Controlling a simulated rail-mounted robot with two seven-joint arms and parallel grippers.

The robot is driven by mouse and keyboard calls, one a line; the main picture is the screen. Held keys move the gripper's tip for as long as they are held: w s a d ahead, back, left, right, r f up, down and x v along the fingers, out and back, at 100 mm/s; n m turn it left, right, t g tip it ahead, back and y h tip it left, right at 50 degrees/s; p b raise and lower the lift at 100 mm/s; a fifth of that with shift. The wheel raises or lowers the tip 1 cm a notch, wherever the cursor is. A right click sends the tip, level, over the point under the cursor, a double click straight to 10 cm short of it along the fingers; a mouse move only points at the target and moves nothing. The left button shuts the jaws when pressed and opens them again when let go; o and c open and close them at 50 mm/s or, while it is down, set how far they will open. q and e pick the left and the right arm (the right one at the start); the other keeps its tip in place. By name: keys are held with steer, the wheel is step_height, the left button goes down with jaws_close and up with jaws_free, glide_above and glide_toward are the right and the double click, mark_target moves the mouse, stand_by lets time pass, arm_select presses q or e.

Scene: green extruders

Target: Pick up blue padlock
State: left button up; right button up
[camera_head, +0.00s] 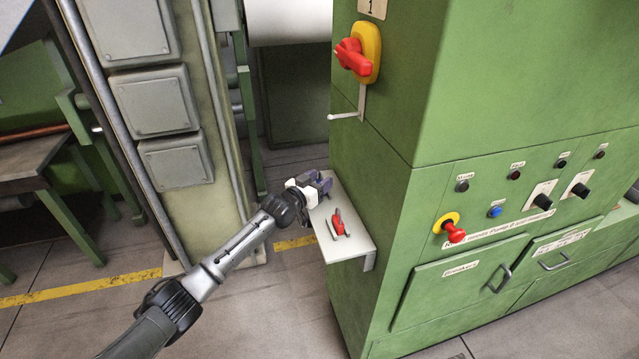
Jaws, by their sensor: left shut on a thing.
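My left gripper (312,187) is at the back end of a small white shelf (348,246) on the side of the green cabinet. It is shut on the blue padlock (323,186), which looks dark blue and is partly hidden by the gripper. I cannot tell whether the padlock touches the shelf. A red padlock (338,222) lies on the shelf just in front of it. My right gripper is not in view.
The green cabinet (385,190) stands right of the shelf. A red rotary switch (353,57) and a small white hook (346,116) are above the shelf. A grey-green column (192,215) stands left. Floor in front is clear.

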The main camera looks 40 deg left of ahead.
arm_select(q)
steer(key=shift+d+r, duration=0.15)
steer(key=shift+r, duration=0.3)
steer(key=s+d, duration=0.1)
steer(key=d, duration=0.1)
steer(key=s+d+p, duration=0.1)
steer(key=s+d, duration=0.1)
steer(key=shift+s+d, duration=0.15)
steer(key=shift+d, duration=0.1)
steer(key=s+f+p, duration=0.1)
steer(key=s+f, duration=0.1)
steer(key=s, duration=1.4)
steer(key=shift+a+f, duration=0.2)
steer(key=shift+a, duration=0.15)
steer(key=shift+w, duration=0.1)
